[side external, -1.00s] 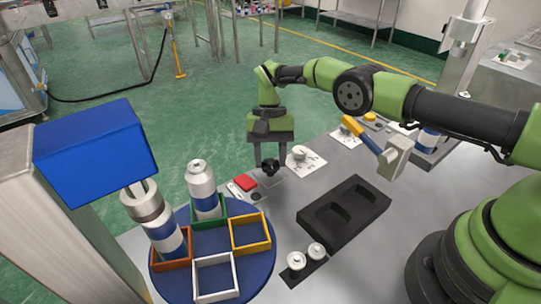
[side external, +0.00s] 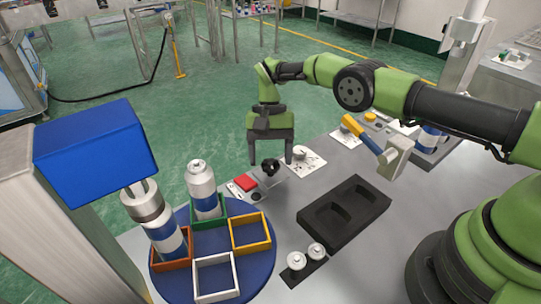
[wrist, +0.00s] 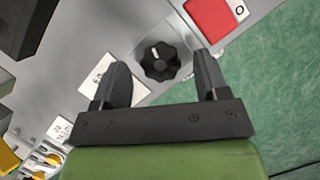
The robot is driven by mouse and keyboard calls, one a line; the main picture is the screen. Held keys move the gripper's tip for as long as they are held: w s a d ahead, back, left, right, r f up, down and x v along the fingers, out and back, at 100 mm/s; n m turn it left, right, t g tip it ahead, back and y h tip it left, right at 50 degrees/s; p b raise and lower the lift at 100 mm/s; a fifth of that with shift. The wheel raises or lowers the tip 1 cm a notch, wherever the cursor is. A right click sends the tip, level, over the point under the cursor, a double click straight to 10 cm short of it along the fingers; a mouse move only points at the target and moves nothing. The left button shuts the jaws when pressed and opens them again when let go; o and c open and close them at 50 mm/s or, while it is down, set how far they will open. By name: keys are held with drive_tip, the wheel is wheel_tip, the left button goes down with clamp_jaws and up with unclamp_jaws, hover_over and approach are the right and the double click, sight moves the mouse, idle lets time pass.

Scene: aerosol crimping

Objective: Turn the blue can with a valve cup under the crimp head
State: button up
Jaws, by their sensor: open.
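A blue round turntable (side external: 190,287) carries orange (side external: 172,265), green (side external: 222,223), yellow (side external: 250,232) and white (side external: 215,275) square holders. A can with white and blue bands (side external: 203,190) stands upright in the green holder, with a small nub on top. Another blue-banded can (side external: 167,243) stands in the orange holder below the blue crimp head (side external: 95,150); its top is hidden. My gripper (side external: 271,160) is open and empty at a black knob (side external: 270,167). In the wrist view, the knob (wrist: 160,61) appears between the fingers with clear gaps.
A red button (side external: 245,182) sits beside the knob, with a white dial plate (side external: 302,158) on the other side. A black tray (side external: 345,212) with recesses and two white valve-like parts (side external: 307,257) lie on the bench.

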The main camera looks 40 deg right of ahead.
sight(271, 163)
wheel_tip(271, 163, up, 9)
drive_tip(key=shift+r, duration=0.2)
idle(0.4)
drive_tip(key=f+n+t+h, duration=0.1)
drive_tip(key=f, duration=0.2)
drive_tip(key=f+n+t, duration=0.1)
drive_tip(key=f+n, duration=0.1)
drive_tip(key=f, duration=0.2)
drive_tip(key=f+n+t+h, duration=0.1)
drive_tip(key=f, duration=0.2)
drive_tip(key=shift+s+a+f+n+t+h, duration=0.2)
drive_tip(key=shift+s+n+t+h, duration=0.1)
drive_tip(key=shift+t, duration=0.1)
drive_tip(key=shift+r, duration=0.1)
